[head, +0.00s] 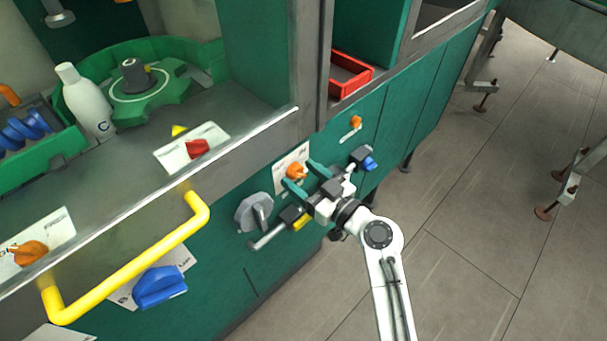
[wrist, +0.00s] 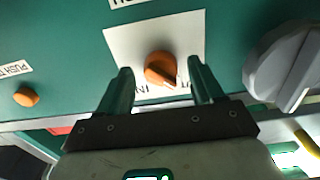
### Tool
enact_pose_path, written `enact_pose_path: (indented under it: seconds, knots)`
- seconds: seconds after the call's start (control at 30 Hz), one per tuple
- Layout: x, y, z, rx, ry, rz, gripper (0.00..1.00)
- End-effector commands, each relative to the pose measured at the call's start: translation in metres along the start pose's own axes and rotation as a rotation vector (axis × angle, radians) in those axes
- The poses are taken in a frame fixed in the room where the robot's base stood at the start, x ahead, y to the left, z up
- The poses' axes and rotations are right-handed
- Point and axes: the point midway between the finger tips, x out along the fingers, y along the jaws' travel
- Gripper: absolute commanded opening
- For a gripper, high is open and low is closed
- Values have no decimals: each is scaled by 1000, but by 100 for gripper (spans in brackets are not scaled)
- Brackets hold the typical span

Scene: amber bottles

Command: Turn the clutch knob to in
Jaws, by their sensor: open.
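The clutch knob looks to be the orange knob (head: 296,172) on a white label plate on the green front panel. It shows closer in the wrist view (wrist: 159,68), with "IN" printed below it to the left and a partly hidden word to the right. Its pointed ridge slants down and right, away from "IN". My gripper (head: 299,175) is open, its two green fingers on either side of the knob. In the wrist view the fingers (wrist: 161,72) flank the knob with a gap on each side. I cannot tell whether the tips reach its depth.
A big grey knob (wrist: 284,72) sits right of the plate in the wrist view. An orange button (wrist: 26,96) is to the left. A yellow handle (head: 130,262) and a blue knob (head: 160,287) stick out in the head view.

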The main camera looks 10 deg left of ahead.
Motion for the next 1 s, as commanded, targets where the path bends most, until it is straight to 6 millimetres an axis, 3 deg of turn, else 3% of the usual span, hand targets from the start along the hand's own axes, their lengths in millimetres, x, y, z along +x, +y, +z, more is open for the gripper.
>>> enact_pose_path:
  seconds: [0.27,0.83,1.0]
  knots:
    - [2,0,0,0,0,0,66]
    - [1,0,0,0,0,-1,13]
    - [1,0,0,5,0,0,11]
